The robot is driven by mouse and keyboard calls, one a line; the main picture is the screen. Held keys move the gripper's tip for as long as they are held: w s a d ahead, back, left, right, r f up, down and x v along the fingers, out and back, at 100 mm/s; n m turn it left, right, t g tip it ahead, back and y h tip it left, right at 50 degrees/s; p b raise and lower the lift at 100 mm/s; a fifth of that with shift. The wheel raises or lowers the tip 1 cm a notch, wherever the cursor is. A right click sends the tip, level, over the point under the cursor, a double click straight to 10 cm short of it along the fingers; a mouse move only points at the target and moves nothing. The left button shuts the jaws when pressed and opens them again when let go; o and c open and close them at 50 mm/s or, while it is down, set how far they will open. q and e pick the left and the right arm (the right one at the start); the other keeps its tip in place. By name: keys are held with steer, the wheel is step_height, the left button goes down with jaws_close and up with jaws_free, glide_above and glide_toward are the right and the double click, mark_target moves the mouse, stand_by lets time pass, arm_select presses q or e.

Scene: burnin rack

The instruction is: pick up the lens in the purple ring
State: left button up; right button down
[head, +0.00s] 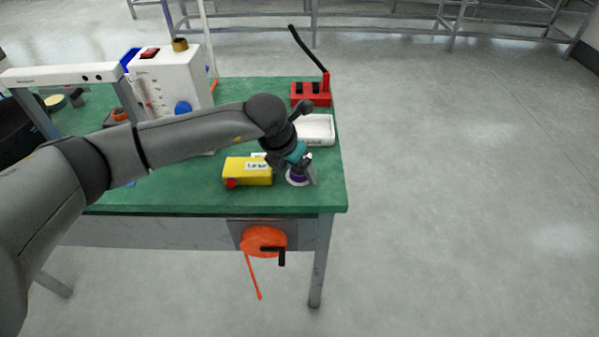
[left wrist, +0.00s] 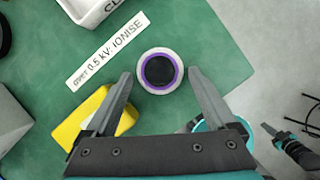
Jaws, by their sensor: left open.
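The lens in the purple ring (left wrist: 159,71) lies flat on the green table near its right end. It has a dark round centre, a purple band and a pale outer rim. In the head view its purple and white edge (head: 297,180) shows, partly hidden by my gripper. My left gripper (head: 306,173) is open just above it. In the left wrist view the two fingertips (left wrist: 159,76) stand either side of the lens, apart from it, with nothing held. A dark and teal part at the lower right of that view may be my right gripper (left wrist: 291,147); its fingers are unclear.
A yellow box (head: 240,172) stands left of the lens. A printed label strip (left wrist: 108,50) and a white tray (head: 318,130) lie behind it. A red stand (head: 311,95) and white machine (head: 175,80) are farther back. The table edge is close on the right.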

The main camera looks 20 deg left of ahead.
arm_select(q)
steer(key=c, duration=1.4)
steer(key=shift+r, duration=0.15)
